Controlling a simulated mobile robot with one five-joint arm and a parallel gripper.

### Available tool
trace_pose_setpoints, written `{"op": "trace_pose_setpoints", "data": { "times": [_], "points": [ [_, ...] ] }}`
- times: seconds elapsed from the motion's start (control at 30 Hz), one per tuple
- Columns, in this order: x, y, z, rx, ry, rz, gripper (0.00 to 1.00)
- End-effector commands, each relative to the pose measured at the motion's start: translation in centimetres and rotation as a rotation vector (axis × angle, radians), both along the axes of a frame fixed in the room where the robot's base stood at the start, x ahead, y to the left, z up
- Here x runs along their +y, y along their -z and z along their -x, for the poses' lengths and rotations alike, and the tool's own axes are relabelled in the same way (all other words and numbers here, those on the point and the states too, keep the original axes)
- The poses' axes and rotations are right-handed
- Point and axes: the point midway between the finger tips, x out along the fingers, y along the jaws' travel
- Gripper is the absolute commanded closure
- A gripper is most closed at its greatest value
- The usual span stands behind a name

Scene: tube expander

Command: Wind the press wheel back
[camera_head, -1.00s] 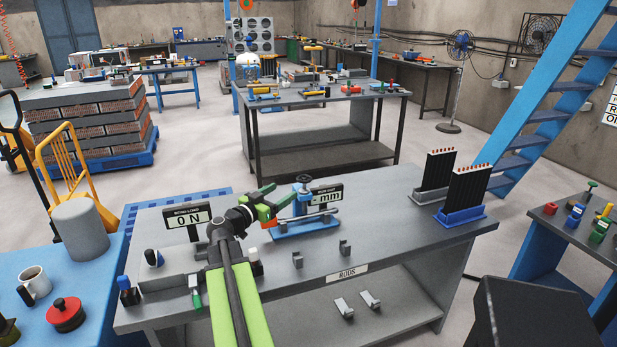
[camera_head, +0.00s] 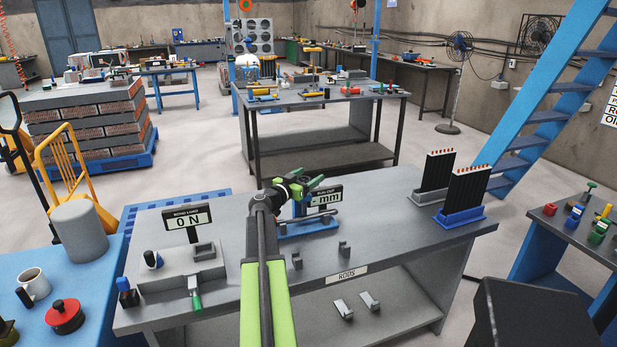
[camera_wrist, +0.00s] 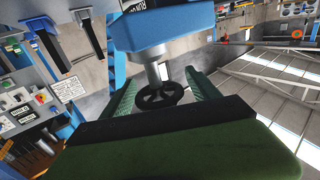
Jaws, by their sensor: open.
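The press wheel (camera_wrist: 160,95) is a dark spoked handwheel on a metal stem under the blue press head (camera_wrist: 165,38) in the wrist view. My gripper (camera_wrist: 162,82) is open, with one green finger on each side of the wheel. I cannot tell whether either finger touches it. In the head view my gripper (camera_head: 312,184) is over the blue press base (camera_head: 308,228) on the grey bench, and it hides the wheel and most of the press.
The bench (camera_head: 385,215) carries a "0 N" display (camera_head: 187,220), an "mm" display (camera_head: 326,198) behind the press, a grey fixture (camera_head: 165,272) on the left and small brackets (camera_head: 344,248).

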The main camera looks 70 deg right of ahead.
Motion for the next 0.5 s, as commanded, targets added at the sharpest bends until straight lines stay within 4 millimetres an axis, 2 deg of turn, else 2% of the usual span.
{"op": "trace_pose_setpoints", "data": {
  "times": [0.07, 0.5],
  "points": [
    [0.03, 0.0, -0.02, 0.0, 0.0, 0.0, 0.34],
    [0.06, 0.0, -0.11, 0.0, -0.001, 0.0, 0.91]
  ]
}}
